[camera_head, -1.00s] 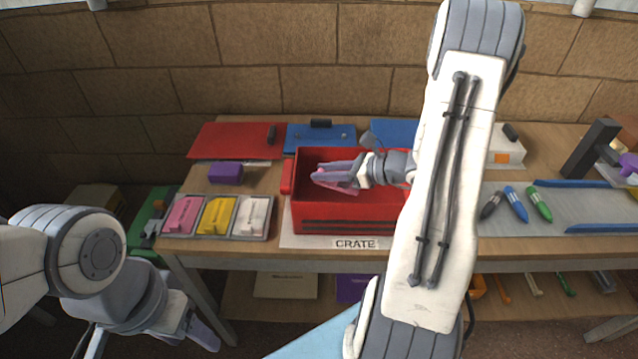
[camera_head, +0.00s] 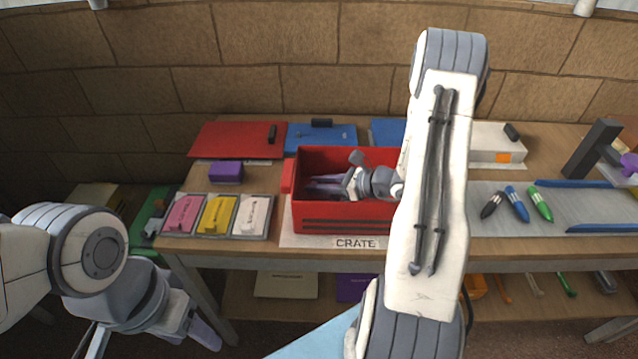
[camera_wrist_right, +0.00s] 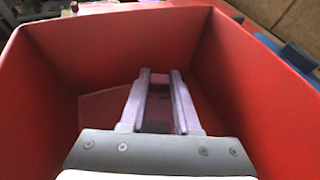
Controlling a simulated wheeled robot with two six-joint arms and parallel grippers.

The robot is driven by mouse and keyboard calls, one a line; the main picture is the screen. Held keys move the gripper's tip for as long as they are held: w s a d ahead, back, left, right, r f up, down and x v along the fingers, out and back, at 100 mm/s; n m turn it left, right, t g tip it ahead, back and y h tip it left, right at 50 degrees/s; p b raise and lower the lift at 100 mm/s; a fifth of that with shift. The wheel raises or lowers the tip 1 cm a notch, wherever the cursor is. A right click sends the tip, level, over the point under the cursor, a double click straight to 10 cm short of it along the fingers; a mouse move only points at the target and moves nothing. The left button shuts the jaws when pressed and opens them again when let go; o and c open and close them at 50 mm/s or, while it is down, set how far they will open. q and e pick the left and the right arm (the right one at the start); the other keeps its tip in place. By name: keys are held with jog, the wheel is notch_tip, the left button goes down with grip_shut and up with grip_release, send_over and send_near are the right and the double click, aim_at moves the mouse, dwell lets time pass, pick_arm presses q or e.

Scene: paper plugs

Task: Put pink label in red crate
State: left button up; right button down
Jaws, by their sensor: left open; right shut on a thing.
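The red crate (camera_head: 345,212) stands on the table above a white card marked CRATE. My right gripper (camera_head: 322,184) reaches down inside the crate from the right, and its fingers are below the rim. In the right wrist view the gripper (camera_wrist_right: 160,85) is shut on the pink label (camera_wrist_right: 105,106), a flat piece that shows dull and reddish beside the fingers against the red crate walls (camera_wrist_right: 235,75). The head view hides the label behind the crate wall and gripper. My left gripper (camera_head: 205,335) is open and empty, low at the left beside the table.
Left of the crate, a tray (camera_head: 216,234) holds pink, yellow and white pieces. A purple block (camera_head: 226,172) sits behind it. Red and blue clipboards lie at the back. Several markers (camera_head: 516,203) lie on a grey mat at the right.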

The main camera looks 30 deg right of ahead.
jog(key=shift+f, duration=0.4)
jog(key=c, duration=0.6)
grip_release()
jog(key=shift+r, duration=0.15)
jog(key=shift+r, duration=0.3)
jog(key=shift+r+p, duration=0.5)
jog(key=shift+p, duration=0.15)
jog(key=v, duration=0.8)
jog(key=b+v, duration=0.1)
jog(key=v, duration=0.3)
jog(key=shift+s+d+f, duration=0.1)
jog(key=shift+f, duration=0.25)
